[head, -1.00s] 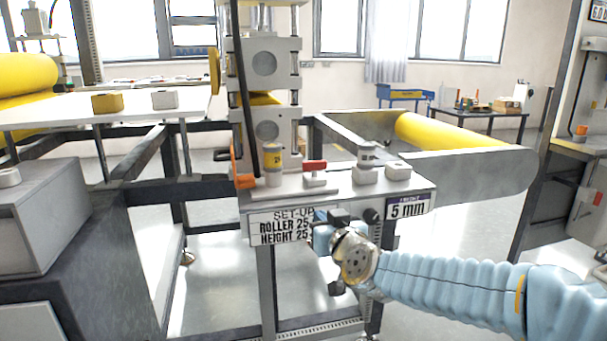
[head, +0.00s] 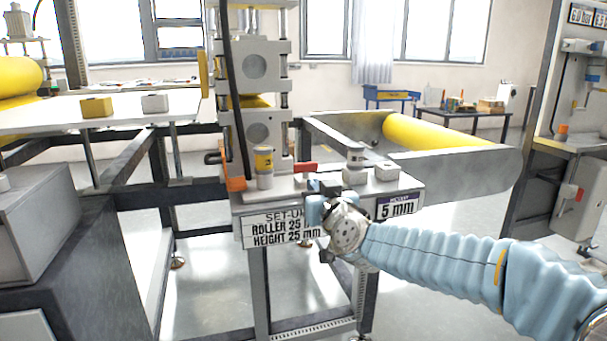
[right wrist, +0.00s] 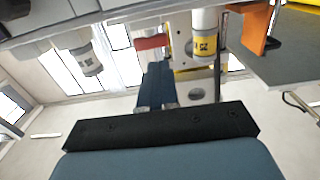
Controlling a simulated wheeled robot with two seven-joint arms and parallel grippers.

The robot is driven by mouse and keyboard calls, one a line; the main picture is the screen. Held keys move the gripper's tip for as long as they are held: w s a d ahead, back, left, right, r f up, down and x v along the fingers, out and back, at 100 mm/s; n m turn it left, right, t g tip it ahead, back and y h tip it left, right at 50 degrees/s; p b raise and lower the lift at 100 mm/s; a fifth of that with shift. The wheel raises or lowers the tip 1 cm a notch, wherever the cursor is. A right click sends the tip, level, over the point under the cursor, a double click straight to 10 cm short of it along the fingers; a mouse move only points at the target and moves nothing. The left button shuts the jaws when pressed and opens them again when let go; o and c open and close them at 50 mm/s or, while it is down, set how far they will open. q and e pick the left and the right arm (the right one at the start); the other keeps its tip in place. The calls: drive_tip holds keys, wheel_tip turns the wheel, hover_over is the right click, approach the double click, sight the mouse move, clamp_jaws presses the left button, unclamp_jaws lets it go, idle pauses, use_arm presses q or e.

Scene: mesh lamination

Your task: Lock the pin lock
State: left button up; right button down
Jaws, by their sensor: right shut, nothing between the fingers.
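A small red handle (head: 305,168) sits on the top plate of the roller machine; it looks like the pin lock's handle. Its pale base is mostly hidden behind my right gripper (head: 316,188). That gripper is shut and empty, at the front edge of the plate just in front of the handle. In the right wrist view, the shut dark blue fingers (right wrist: 157,85) point toward the red handle (right wrist: 152,42), with the tips just below it in the picture. I cannot tell whether they touch. My left gripper is not in view.
A yellow-labelled cylinder (head: 264,168) and an orange piece (head: 235,183) stand left of the handle. A grey knob (head: 355,165) and a white block (head: 387,171) stand to its right. Sign panels (head: 275,231) hang on the front. Roller blocks (head: 256,66) rise behind.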

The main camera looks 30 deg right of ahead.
sight(300, 169)
drive_tip(key=x, duration=0.9)
drive_tip(key=shift+p, duration=0.4)
drive_tip(key=shift+a, duration=0.1)
